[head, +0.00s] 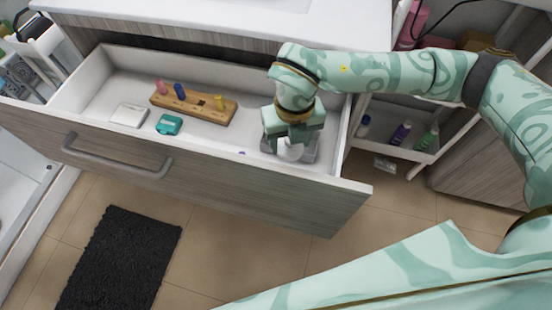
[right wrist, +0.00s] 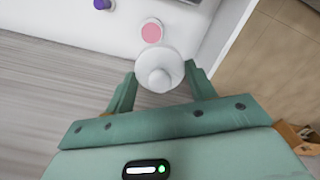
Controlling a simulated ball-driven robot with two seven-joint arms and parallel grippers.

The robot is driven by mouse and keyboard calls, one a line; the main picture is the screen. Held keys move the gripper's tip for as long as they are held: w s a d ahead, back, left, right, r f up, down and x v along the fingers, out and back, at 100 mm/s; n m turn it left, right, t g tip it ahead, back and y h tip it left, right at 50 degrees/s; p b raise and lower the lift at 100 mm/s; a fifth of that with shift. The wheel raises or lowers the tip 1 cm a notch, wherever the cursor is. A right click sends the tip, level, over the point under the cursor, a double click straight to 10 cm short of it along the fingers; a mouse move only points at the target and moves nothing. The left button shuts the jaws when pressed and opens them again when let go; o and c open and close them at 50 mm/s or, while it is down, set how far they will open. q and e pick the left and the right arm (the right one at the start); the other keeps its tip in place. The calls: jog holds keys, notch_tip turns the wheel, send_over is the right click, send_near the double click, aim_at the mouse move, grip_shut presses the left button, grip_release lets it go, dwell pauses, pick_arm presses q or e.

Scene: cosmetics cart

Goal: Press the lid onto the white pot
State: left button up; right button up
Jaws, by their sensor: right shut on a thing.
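My right gripper (head: 292,143) is low inside the open drawer, near its right end. In the right wrist view, its two fingers (right wrist: 162,85) are shut on a round white lid (right wrist: 160,70) with a knob on top. The white lid also shows under the gripper in the head view (head: 290,153). The white pot (right wrist: 151,32), with a pink top face and white rim, stands just beyond the lid in the right wrist view. The lid appears beside the pot, overlapping its near edge in the picture; the height gap is unclear. My left gripper is not in view.
The drawer's front panel (head: 180,180) and right wall (head: 347,138) bound the space. A wooden holder (head: 205,106) with coloured pegs, a white box (head: 129,115) and a teal case (head: 169,124) lie left. A purple object (right wrist: 101,4) is near. A bottle shelf (head: 412,148) stands right.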

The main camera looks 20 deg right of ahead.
aim_at(281, 156)
jog(key=f+m+b, duration=0.2)
jog(key=f+m, duration=0.1)
jog(key=f, duration=0.1)
jog(key=w+a+f+m+b, duration=0.1)
jog(key=f+m+b, duration=0.2)
jog(key=f, duration=0.1)
jog(key=f+m+b, duration=0.3)
jog(key=f, duration=0.2)
jog(key=shift+w+a+f+m, duration=0.1)
jog(key=shift+w+a+m, duration=0.2)
jog(key=shift+a, duration=0.1)
jog(key=shift+f, duration=0.45)
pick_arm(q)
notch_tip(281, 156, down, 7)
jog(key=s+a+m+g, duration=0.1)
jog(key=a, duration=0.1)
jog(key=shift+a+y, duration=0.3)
pick_arm(e)
jog(key=shift+f, duration=0.45)
pick_arm(q)
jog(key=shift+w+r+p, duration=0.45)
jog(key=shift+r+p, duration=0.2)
jog(key=shift+p, duration=0.1)
pick_arm(e)
jog(key=shift+r, duration=0.1)
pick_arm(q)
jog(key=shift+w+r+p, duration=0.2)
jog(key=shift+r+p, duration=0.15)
pick_arm(e)
jog(key=shift+f, duration=0.2)
